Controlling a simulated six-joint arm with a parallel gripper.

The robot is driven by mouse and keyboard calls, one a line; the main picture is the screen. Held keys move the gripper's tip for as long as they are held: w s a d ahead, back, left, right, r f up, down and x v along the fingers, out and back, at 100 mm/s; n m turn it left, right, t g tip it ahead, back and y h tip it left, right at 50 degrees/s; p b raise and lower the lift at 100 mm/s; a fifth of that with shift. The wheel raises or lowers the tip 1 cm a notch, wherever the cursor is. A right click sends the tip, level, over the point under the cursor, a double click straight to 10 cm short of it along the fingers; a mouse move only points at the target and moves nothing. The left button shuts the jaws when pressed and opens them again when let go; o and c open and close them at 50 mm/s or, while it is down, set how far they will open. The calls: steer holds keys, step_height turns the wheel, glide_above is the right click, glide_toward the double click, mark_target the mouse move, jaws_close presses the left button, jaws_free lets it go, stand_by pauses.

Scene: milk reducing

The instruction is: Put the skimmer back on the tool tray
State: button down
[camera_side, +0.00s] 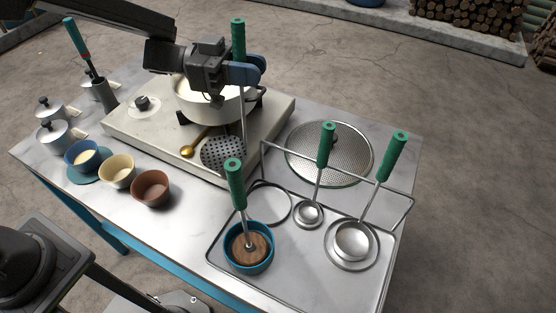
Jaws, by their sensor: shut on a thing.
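The skimmer has a green handle (238,40), a thin metal shaft and a round perforated disc (223,152). My gripper (246,72) is shut on its handle and holds it upright. The disc appears in front of the pot and over the front right part of the pale stove slab; I cannot tell its exact height. The tool tray (224,255) is on the right part of the table, with a wire rack over it. An empty ring (270,222) is at its left rear. A small ladle (309,213), a larger ladle (352,241) and a green-handled tool in a blue cup (249,262) stand on the tray.
A cream pot (215,105) sits on the stove slab (135,130), partly hidden by my gripper. A gold spoon (190,150) lies beside the disc. A round mesh screen (345,155) lies behind the rack. Small bowls (117,176) and lidded metal jars (55,137) stand on the left.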

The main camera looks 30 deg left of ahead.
steer(key=s+d+f, duration=0.1)
steer(key=d+f, duration=0.9)
steer(key=shift+s+d+f, duration=0.2)
steer(key=shift+s+d, duration=0.1)
steer(key=shift+f, duration=0.15)
steer(key=c, duration=1)
jaws_free()
